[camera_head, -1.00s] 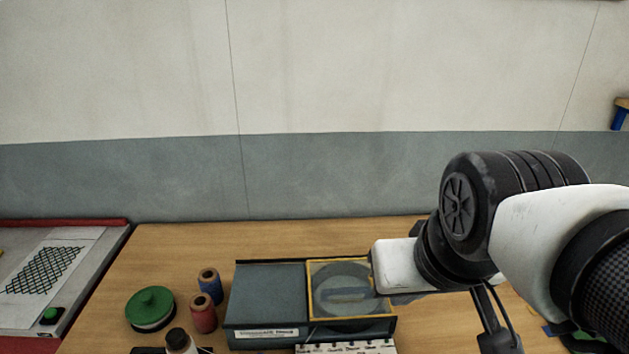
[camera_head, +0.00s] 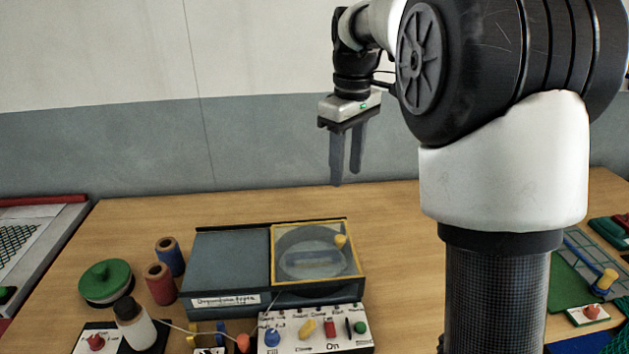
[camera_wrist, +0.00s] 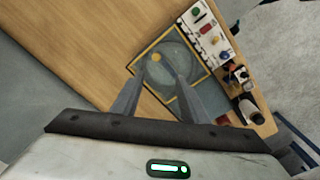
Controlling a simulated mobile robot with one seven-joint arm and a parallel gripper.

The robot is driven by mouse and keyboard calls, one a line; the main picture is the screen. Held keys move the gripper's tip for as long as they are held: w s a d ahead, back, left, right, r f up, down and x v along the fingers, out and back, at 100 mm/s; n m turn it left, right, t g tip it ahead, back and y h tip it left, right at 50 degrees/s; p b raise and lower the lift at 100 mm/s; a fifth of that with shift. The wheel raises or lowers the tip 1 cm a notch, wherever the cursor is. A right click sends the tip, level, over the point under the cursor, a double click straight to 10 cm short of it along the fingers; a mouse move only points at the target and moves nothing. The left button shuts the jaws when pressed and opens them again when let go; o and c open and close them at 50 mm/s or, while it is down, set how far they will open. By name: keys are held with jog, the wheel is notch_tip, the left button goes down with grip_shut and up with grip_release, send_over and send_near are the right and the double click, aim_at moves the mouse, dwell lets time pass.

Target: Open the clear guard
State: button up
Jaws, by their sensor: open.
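The clear guard (camera_head: 300,266) is a see-through panel in a yellow frame, lying closed over a round basin on the right half of a grey-blue machine (camera_head: 232,258). A yellow knob (camera_head: 340,241) sits near the guard's right side. In the wrist view the guard (camera_wrist: 185,62) and its yellow knob (camera_wrist: 155,57) show beyond my fingers. My gripper (camera_head: 348,180) is open and empty, pointing down, above and behind the machine, apart from the guard. It also shows in the wrist view (camera_wrist: 168,85).
A white control panel (camera_head: 315,329) with coloured knobs stands in front of the machine. Red and blue spools (camera_head: 160,284), a green-lidded round container (camera_head: 106,283) and a bottle (camera_head: 133,325) stand to its left. The wooden table (camera_head: 230,205) is clear behind the machine.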

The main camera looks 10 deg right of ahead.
notch_tip(320, 180, down, 2)
jog(key=w, duration=0.2)
jog(key=b, duration=0.2)
send_near(340, 237)
jog(key=shift+n, duration=0.4)
notch_tip(340, 237, down, 8)
jog(key=shift+w+d+f, duration=0.1)
grip_shut()
